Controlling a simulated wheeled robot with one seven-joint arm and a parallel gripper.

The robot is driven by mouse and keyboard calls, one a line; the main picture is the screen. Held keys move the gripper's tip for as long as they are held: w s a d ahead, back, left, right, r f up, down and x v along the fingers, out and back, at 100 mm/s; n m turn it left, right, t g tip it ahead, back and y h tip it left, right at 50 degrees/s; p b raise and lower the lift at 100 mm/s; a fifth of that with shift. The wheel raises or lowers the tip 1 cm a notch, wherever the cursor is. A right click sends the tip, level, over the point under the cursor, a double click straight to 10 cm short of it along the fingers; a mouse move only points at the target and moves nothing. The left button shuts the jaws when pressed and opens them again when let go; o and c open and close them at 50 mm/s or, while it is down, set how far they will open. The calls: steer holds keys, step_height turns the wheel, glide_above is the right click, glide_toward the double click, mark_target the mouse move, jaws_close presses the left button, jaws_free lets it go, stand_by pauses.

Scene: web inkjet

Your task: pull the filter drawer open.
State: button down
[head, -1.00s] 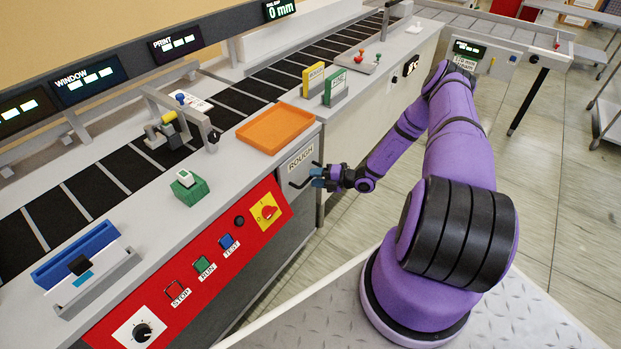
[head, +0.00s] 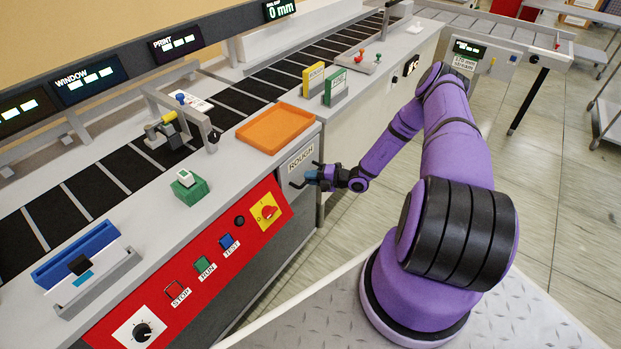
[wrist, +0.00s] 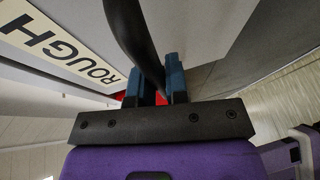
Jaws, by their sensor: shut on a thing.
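The filter drawer (head: 302,171) is a grey front labelled ROUGH at the right end of the red panel, with a dark bar handle (head: 297,185). The drawer front looks flush with the cabinet in the head view. My gripper (head: 314,176) is at the handle. In the wrist view the blue fingertips (wrist: 157,82) of my gripper are shut on the black curved handle (wrist: 136,35), one on each side of it. The ROUGH label (wrist: 60,48) is at the left there.
An orange tray (head: 274,146) lies on the counter above the drawer. The red panel (head: 190,275) with buttons and a red-yellow switch (head: 266,211) is left of it. Open floor (head: 545,190) lies to the right.

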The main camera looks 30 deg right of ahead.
steer(key=s+d, duration=0.3)
steer(key=s, duration=0.6)
steer(key=s+d, duration=0.3)
steer(key=s, duration=0.6)
steer(key=shift+s+d, duration=0.35)
steer(key=shift+s, duration=0.05)
steer(key=c, duration=1.1)
jaws_free()
steer(key=v, duration=1)
steer(key=shift+s+d+r, duration=0.15)
steer(key=shift+s+d, duration=0.15)
